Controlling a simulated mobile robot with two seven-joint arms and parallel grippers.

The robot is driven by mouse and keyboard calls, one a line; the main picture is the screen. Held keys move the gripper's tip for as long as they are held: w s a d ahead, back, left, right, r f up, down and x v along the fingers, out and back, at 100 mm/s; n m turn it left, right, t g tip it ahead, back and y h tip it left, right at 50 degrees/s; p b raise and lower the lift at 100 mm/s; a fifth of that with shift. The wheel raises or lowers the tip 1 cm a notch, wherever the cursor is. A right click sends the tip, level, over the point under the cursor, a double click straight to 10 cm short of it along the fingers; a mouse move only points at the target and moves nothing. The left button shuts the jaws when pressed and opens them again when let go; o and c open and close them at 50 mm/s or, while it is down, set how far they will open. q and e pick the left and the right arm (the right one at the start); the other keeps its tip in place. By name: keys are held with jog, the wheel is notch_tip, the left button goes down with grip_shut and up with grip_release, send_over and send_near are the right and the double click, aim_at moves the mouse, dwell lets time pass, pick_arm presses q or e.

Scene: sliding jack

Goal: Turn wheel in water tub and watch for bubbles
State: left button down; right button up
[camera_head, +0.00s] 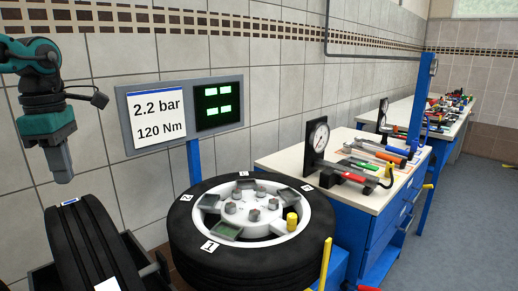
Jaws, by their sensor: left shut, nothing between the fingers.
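A wheel with a black tyre (82,240) stands upright at the lower left, with a small blue-and-white mark on top of its tread. A dark tub (155,272) shows around its lower part. The water and any bubbles cannot be made out. My left gripper (63,176) is shut and empty, pointing down above the tyre and apart from it. My right gripper is not in view.
A second wheel (185,235) lies flat in the middle, with numbered labels and loose nuts on its rim. A workbench (285,158) with a gauge (318,140) and tools stands to the right. A display panel (182,110) is behind the flat wheel.

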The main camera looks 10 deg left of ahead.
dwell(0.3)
pick_arm(q)
jog(key=b, duration=0.3)
send_over(77, 216)
jog(key=shift+f, duration=2.5)
jog(key=shift+f, duration=0.1)
jog(key=shift+f+b, duration=0.75)
jog(key=shift+f, duration=0.45)
jog(key=shift+s+d+f+b, duration=0.2)
jog(key=shift+s+d+b, duration=0.25)
jog(key=shift+s+d, duration=0.2)
jog(key=shift+s+d+f+b, duration=0.15)
jog(key=shift+s+d+b, duration=0.35)
jog(key=shift+d, duration=0.15)
jog(key=shift+s+d, duration=0.4)
jog(key=shift+d, duration=0.1)
jog(key=s+d, duration=0.1)
jog(key=d, duration=0.1)
jog(key=s+d+r+b, duration=0.1)
jog(key=s+d, duration=0.1)
jog(key=s+d+r, duration=0.1)
jog(key=s+d, duration=0.1)
jog(key=shift+s+d, duration=0.1)
jog(key=shift+d, duration=0.2)
